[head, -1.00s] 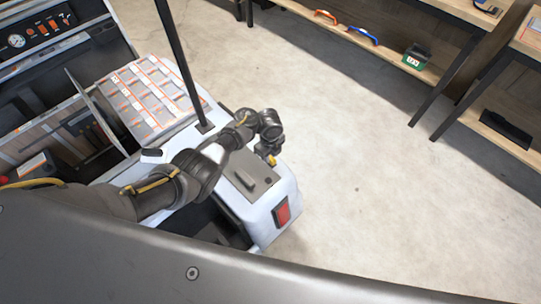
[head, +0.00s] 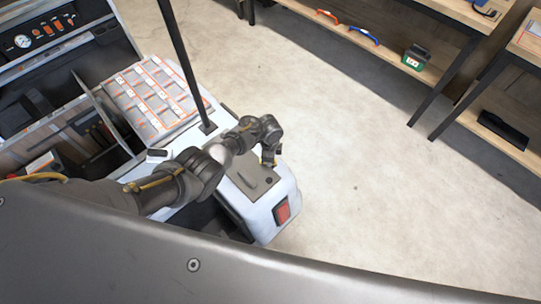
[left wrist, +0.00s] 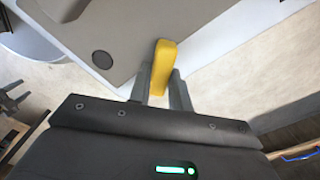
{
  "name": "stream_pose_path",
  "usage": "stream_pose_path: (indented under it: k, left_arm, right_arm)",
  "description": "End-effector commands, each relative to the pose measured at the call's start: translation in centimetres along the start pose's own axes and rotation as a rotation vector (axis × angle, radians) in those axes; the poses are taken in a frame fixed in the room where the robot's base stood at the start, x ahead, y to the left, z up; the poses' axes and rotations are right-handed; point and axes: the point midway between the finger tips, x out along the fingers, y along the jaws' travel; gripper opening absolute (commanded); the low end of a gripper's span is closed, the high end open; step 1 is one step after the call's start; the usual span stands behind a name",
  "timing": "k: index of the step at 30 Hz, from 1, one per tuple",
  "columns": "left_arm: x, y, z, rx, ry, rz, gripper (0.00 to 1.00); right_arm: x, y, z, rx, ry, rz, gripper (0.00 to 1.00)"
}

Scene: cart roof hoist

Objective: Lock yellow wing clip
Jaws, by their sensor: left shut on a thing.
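The yellow wing clip (left wrist: 163,66) shows in the left wrist view at the edge of a grey plate. It stands between the two fingers of my left gripper (left wrist: 161,90), which is shut on it. In the head view my left gripper (head: 269,160) is at the right edge of the cart's white end (head: 265,205), beside its grey top plate (head: 250,183). The clip is barely visible there, mostly hidden by the gripper. I cannot tell from these frames whether the clip is locked. My right gripper is not in view.
A dark post (head: 183,60) rises from the cart near my left arm. An orange-marked tray (head: 150,95) and open compartments lie to the left. Shelves with a green box (head: 415,57) stand at the back right. The floor (head: 370,170) right of the cart is clear.

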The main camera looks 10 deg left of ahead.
Motion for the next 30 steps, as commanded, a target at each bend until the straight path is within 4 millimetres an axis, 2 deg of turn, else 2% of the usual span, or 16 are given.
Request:
stream_pose_path:
  k: [18,30]
  left_arm:
    - [0.1,1.1,-0.3,-0.571,-0.004,0.008,0.00]
    - [0.2,1.3,-0.5,-0.820,-0.005,0.007,0.00]
  right_arm:
    - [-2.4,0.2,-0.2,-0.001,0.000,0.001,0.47]
    - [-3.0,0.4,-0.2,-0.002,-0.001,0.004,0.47]
